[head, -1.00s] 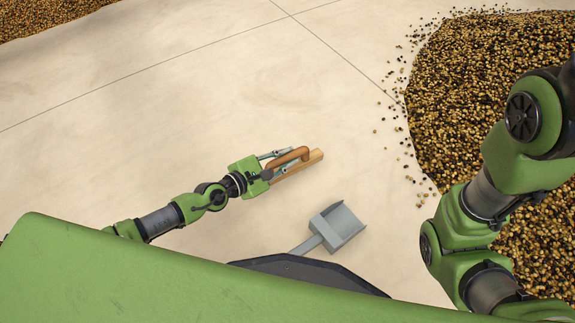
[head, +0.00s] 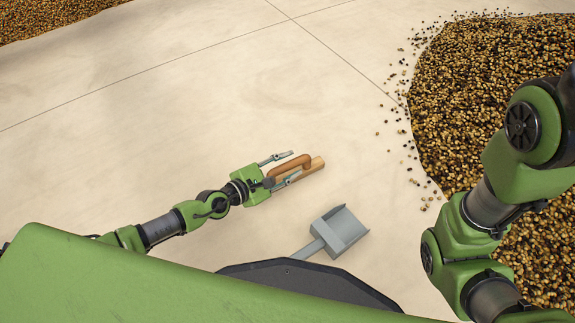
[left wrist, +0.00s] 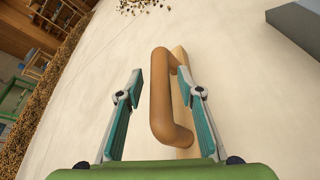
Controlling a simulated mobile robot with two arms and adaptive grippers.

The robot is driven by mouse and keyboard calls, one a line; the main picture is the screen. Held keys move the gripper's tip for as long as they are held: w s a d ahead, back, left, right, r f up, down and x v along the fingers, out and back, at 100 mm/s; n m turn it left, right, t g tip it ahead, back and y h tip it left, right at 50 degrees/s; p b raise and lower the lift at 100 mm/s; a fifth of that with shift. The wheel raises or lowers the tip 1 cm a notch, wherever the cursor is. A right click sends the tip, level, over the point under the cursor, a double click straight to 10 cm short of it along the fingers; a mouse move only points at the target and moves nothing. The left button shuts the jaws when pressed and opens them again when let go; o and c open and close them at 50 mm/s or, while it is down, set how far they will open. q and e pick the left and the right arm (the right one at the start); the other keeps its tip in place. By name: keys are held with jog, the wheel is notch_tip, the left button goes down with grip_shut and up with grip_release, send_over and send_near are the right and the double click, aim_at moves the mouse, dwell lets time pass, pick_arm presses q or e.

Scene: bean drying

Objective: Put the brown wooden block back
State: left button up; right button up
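The brown wooden block (head: 316,165) lies on the pale floor with its arched brown handle upward. In the left wrist view the handle (left wrist: 158,100) stands between my fingers, with the lighter wooden body behind it to the right. My left gripper (head: 294,163) is open around the handle. In the left wrist view its fingers (left wrist: 160,72) are spread, with a clear gap on the left and a narrower one on the right. My right arm's links show at the right, but its gripper is out of view.
A grey scoop (head: 340,230) lies on the floor to the lower right of the block. A large pile of beans (head: 490,100) covers the right side, with loose beans along its edge. Another bean pile (head: 50,18) is at the top left. The floor between is clear.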

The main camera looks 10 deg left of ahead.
pick_arm(q)
jog(key=shift+f, duration=0.1)
jog(key=p+v, duration=0.2)
jog(key=v, duration=1.2)
jog(key=shift+f+p, duration=0.2)
jog(key=shift+p, duration=0.1)
jog(key=shift+w+a, duration=0.1)
